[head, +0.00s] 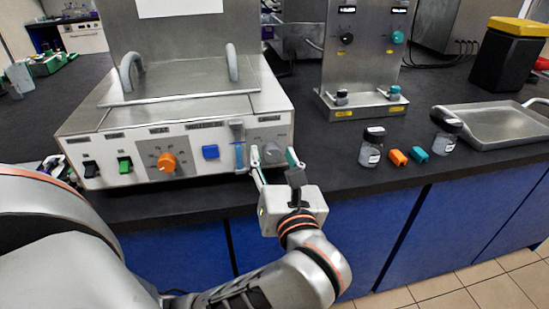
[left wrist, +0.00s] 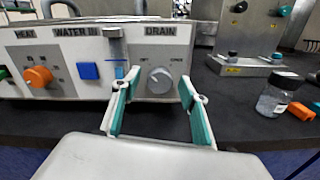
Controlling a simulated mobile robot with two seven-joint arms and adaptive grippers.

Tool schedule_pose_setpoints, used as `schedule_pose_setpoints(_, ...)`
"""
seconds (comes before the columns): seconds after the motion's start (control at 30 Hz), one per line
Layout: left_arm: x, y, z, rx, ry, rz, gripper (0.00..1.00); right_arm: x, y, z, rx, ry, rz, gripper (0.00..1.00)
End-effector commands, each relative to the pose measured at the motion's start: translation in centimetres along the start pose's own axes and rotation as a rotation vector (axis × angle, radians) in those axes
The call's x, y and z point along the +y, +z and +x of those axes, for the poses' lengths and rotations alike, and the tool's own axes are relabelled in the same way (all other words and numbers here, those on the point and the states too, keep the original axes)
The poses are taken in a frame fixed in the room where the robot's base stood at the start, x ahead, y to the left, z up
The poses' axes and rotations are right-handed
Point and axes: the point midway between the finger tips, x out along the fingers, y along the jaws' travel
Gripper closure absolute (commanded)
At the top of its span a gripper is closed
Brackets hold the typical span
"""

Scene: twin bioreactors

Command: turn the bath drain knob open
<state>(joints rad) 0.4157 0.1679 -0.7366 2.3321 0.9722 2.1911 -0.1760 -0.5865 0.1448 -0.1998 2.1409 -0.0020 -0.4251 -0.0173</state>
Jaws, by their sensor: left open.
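The bath (head: 180,125) is a steel box with a white front panel on the bench. Its grey round drain knob (left wrist: 160,80) sits under the DRAIN label at the panel's right end. It also shows in the head view (head: 271,148), partly behind my fingers. My left gripper (head: 276,158) is in front of the knob. In the left wrist view its open teal-padded fingers (left wrist: 155,85) are to either side of the knob, with nothing between the pads. I cannot tell whether they touch it. My right gripper is not in view.
Left of the knob are a level gauge (left wrist: 116,50), a blue button (head: 210,152) and an orange heat knob (head: 167,162). To the right stand a steel stand (head: 362,60), small bottles (head: 371,150), orange and teal pieces (head: 398,157) and a steel tray (head: 490,140).

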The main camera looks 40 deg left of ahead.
Motion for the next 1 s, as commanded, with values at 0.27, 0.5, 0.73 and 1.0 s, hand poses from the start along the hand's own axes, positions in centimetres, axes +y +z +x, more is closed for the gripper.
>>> schedule_pose_setpoints(0.27, 0.0, 0.0, 0.0, 0.000, 0.000, 0.000, 0.92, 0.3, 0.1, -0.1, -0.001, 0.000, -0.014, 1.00)
schedule_pose_setpoints(0.5, 0.0, 0.0, 0.0, 0.000, 0.000, 0.005, 0.94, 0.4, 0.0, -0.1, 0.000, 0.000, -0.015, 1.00)
schedule_pose_setpoints(0.73, 0.1, 0.3, -0.1, -0.001, 0.001, 0.067, 0.94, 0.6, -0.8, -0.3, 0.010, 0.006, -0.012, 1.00)
schedule_pose_setpoints(1.0, 0.1, 0.6, -0.1, -0.002, 0.002, 0.259, 0.94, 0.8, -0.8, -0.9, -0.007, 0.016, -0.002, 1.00)
